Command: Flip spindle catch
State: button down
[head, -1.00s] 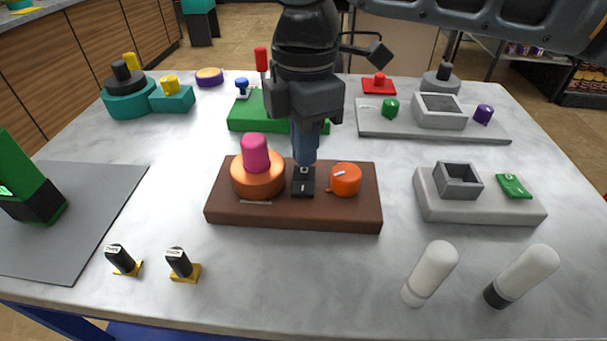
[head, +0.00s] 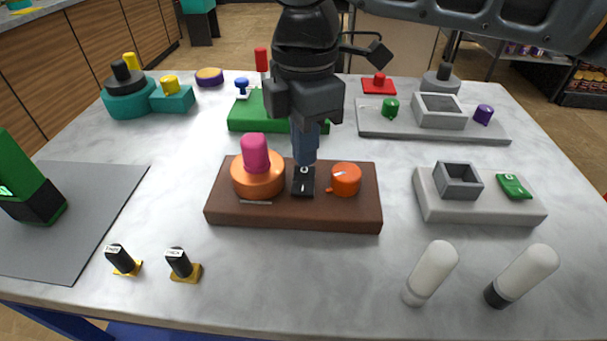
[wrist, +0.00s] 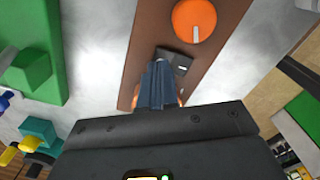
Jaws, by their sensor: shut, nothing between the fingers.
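A black rocker switch (head: 303,184) sits on the brown base (head: 300,217), between an orange disc (head: 258,180) with a pink post and an orange knob (head: 345,180). No label names the spindle catch; this rocker is the part at my fingertips. A "0" mark shows on its far half, and its near half looks plain dark. My gripper (head: 305,162) is shut and empty, pointing down at the rocker's far end. In the wrist view the rocker (wrist: 181,62) lies right beside the blue-grey fingertips (wrist: 163,55). I cannot tell whether they touch it.
A green block (head: 248,115) stands behind the base. A grey base with a square socket (head: 458,180) is at right, with two white-topped cylinders (head: 432,270) in front. Two small black toggles (head: 180,263) stand at front left. Bare tabletop surrounds the brown base.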

aim_at(304, 170)
jog(key=shift+f, duration=0.95)
dwell(0.5)
jog(key=shift+r, duration=0.1)
notch_tip(304, 170, up, 7)
jog(key=p, duration=0.6)
dwell(0.7)
